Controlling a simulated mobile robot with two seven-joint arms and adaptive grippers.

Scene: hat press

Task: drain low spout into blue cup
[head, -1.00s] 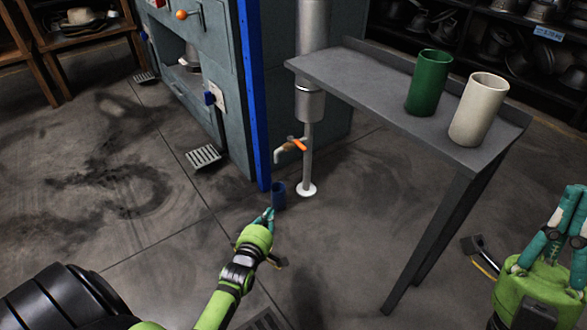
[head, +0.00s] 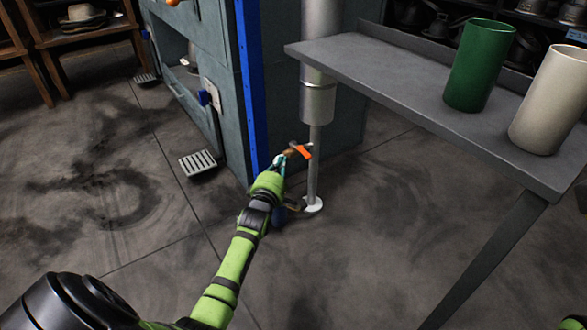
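The low spout (head: 291,153) with its orange lever handle (head: 303,151) sticks out beside the upright pipe, low down near the blue post. My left gripper (head: 279,162) is right at the spout, close to the handle. Its fingers are small and partly hidden by my wrist, so I cannot tell whether they are open or shut or touching. The blue cup (head: 279,215) is mostly hidden behind my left arm; a bit of its dark blue side shows, and it appears to stand on the floor below the spout.
A grey metal table (head: 400,78) stands at the right with a green cylinder (head: 479,65) and a cream cylinder (head: 552,100) on it. The pipe's white foot (head: 313,205) is beside the cup. Open floor surrounds these.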

